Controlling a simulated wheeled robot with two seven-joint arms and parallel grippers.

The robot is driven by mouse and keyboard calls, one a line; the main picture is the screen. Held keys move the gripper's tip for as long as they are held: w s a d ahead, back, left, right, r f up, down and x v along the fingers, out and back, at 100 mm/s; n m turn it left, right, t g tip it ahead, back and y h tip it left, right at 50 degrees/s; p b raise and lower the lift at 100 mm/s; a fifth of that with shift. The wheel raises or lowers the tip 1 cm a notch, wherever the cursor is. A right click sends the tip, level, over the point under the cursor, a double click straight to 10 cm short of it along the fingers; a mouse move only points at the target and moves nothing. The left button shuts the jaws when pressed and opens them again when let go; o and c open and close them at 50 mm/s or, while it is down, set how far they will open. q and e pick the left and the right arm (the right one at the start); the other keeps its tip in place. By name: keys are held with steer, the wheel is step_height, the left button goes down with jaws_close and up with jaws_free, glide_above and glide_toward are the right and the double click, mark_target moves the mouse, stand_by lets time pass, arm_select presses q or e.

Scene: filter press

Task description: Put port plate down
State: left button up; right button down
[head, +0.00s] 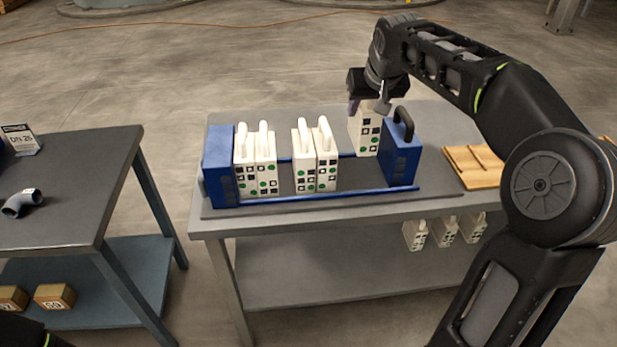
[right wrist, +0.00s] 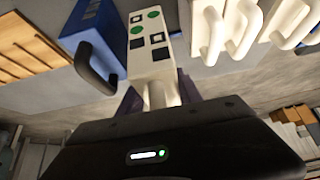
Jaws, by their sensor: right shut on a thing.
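A white port plate (head: 364,133) with black and white squares and green dots hangs under my right gripper (head: 366,98). That gripper is shut on the plate's handle; the right wrist view shows the plate (right wrist: 150,48) upside down, its handle between the fingers (right wrist: 160,98). The plate is by the press's rear rail, just left of the blue end block with a black handle (head: 401,158). I cannot tell whether it touches the rails. Two pairs of white plates (head: 255,168) (head: 314,162) stand upright between the rails. My left gripper is out of view.
The press has another blue block (head: 219,168) at its left end and a blue front rail (head: 320,196). A wooden rack (head: 472,166) lies to the right. Several plates (head: 444,231) hang below the table edge. A separate dark table (head: 70,175) stands left.

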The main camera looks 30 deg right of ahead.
mark_target(361, 144)
steer(key=shift+w+f, duration=0.1)
steer(key=shift+f, duration=3)
steer(key=shift+f+b, duration=0.1)
steer(key=shift+b, duration=0.2)
steer(key=shift+f, duration=1.8)
steer(key=shift+f, duration=0.15)
steer(key=c, duration=0.8)
jaws_free()
